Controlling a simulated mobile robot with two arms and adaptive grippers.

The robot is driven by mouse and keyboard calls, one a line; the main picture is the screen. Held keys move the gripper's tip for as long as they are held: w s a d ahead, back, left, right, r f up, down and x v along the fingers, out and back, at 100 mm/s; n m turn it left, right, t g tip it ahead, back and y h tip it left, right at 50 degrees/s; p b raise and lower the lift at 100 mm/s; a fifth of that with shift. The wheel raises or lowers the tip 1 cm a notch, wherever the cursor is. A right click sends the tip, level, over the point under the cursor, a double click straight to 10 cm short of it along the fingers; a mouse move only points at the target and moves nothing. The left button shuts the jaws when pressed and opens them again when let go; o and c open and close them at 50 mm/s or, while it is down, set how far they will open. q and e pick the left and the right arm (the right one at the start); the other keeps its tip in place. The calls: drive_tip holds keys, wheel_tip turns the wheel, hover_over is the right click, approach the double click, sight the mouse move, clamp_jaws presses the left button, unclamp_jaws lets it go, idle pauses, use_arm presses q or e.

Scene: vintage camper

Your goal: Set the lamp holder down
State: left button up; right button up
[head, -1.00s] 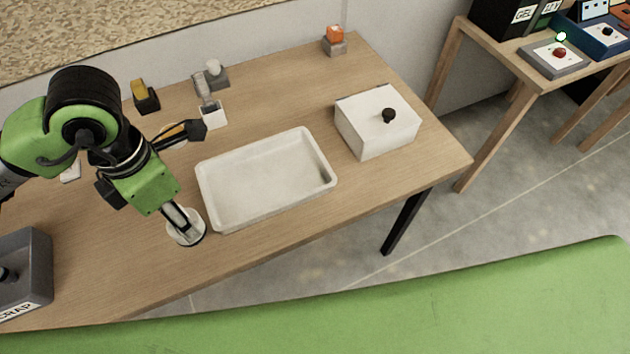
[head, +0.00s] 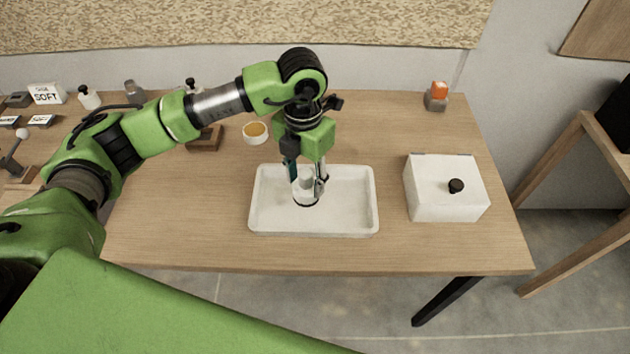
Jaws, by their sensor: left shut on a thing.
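My left gripper (head: 306,183) is shut on the lamp holder (head: 305,198), a small round white piece with a dark lower rim. The gripper points down and has the lamp holder over the left half of the white tray (head: 350,226). I cannot tell whether the lamp holder touches the tray floor. The fingers hide part of it. My right gripper is not in view.
A white box with a black knob (head: 447,201) stands right of the tray. A bowl with amber contents (head: 256,132) and an orange-topped grey block (head: 437,98) are behind. Small bottles and blocks line the back left. The wooden table (head: 190,225) is clear left of the tray.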

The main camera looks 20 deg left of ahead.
use_arm(q)
drive_tip(key=w+f, duration=0.2)
drive_tip(key=shift+d+f+p, duration=0.3)
drive_tip(key=shift+d, duration=0.1)
drive_tip(key=shift+w+d+f, duration=0.1)
drive_tip(key=shift+w+f, duration=0.25)
drive_tip(key=shift+f, duration=0.1)
wheel_tip(320, 180, down, 3)
drive_tip(key=shift+r+p, duration=0.1)
drive_tip(key=shift+p, duration=0.4)
drive_tip(key=o, duration=1.2)
drive_tip(key=shift+f, duration=0.2)
drive_tip(key=shift+o, duration=0.2)
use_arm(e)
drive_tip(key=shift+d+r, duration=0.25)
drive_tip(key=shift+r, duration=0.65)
use_arm(q)
drive_tip(key=shift+r, duration=0.1)
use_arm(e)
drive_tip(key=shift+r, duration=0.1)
